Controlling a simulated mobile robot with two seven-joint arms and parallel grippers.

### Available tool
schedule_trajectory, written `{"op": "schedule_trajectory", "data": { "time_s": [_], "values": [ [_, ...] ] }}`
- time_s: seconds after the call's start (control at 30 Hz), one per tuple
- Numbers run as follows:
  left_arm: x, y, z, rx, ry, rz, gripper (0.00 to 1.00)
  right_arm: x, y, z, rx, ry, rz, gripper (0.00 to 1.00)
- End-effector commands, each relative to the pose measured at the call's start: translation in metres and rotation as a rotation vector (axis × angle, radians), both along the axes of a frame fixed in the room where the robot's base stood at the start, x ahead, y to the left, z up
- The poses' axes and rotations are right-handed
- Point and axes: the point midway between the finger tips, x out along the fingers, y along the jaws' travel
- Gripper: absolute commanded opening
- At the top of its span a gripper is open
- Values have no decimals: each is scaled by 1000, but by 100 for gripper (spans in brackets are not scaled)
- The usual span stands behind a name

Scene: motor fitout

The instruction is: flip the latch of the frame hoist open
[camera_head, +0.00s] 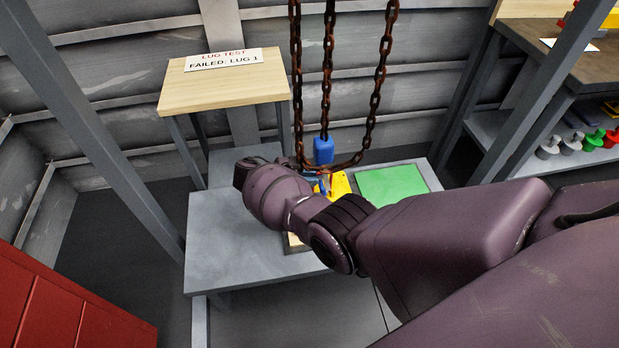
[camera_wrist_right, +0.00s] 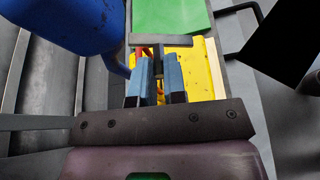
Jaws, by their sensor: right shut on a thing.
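The frame hoist hangs on rusty chains (camera_head: 328,70), with a blue block (camera_head: 324,150) at its lower end. A large blue body fills the upper left of the right wrist view (camera_wrist_right: 70,22), beside the fingers. My right gripper (camera_head: 318,184) is just below the block, partly hidden by my own arm. In the wrist view its blue-padded fingers (camera_wrist_right: 160,82) are closed around the stem of a dark grey T-shaped bar (camera_wrist_right: 160,41), which looks like the latch. A small red part shows behind it. Whether the latch is flipped cannot be told. My left gripper is not in view.
A yellow part (camera_head: 340,186) and a green plate (camera_head: 393,187) lie on the grey bench (camera_head: 230,245) under the hoist. A wooden stand with a "LUG TEST FAILED: LUG 1" sign (camera_head: 224,60) is behind. Grey posts flank the bench. A red cabinet (camera_head: 70,300) is lower left.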

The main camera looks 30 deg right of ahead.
Motion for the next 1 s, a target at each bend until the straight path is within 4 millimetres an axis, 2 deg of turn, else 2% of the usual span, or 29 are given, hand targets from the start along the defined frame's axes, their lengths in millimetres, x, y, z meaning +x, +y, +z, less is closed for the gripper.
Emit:
{"op": "schedule_trajectory", "data": {
  "time_s": [0.5,0.53,0.7,1.0],
  "values": [
    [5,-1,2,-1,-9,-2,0,0,0,0,7,24,0,0],
    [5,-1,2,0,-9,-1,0,0,0,0,7,24,0,15],
    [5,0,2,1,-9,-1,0,0,0,0,7,24,0,38],
    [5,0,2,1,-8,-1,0,0,2,1,7,23,0,38]
  ]
}}
